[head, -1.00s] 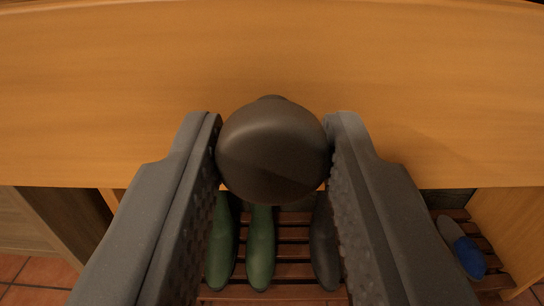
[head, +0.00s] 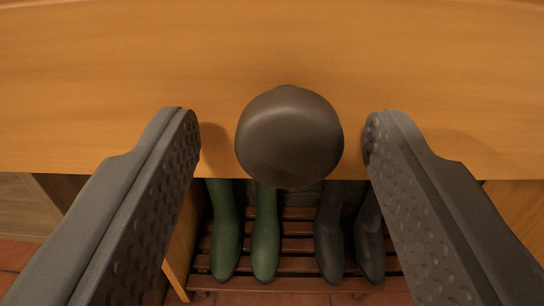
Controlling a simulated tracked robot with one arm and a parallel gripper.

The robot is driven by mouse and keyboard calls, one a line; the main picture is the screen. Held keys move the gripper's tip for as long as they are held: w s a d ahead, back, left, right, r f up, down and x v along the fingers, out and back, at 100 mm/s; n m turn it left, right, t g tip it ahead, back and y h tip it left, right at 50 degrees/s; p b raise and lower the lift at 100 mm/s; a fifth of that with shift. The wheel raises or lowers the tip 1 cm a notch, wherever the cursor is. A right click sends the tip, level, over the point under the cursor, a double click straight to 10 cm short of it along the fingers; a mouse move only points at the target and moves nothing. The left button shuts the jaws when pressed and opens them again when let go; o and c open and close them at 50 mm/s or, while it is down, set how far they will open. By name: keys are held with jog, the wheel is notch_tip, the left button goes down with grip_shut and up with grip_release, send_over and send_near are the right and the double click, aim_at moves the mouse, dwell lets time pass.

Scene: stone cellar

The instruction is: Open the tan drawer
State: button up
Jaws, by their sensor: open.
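The tan drawer front (head: 100,90) fills the upper part of the head view, with wood grain running across it. Its dark round knob (head: 289,137) stands out from the front near the middle. My gripper (head: 280,130) is open, with one finger on each side of the knob. I cannot tell from this view how far the drawer is out.
Below the drawer is an open space with a slatted wooden rack (head: 290,283). Green boots (head: 265,235) and dark boots (head: 330,240) stand on it. Wooden panels flank the space, and reddish floor tiles (head: 22,255) show at lower left.

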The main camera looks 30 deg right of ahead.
jog(key=p+v, duration=0.6)
jog(key=v, duration=0.7)
jog(key=shift+s+a, duration=0.1)
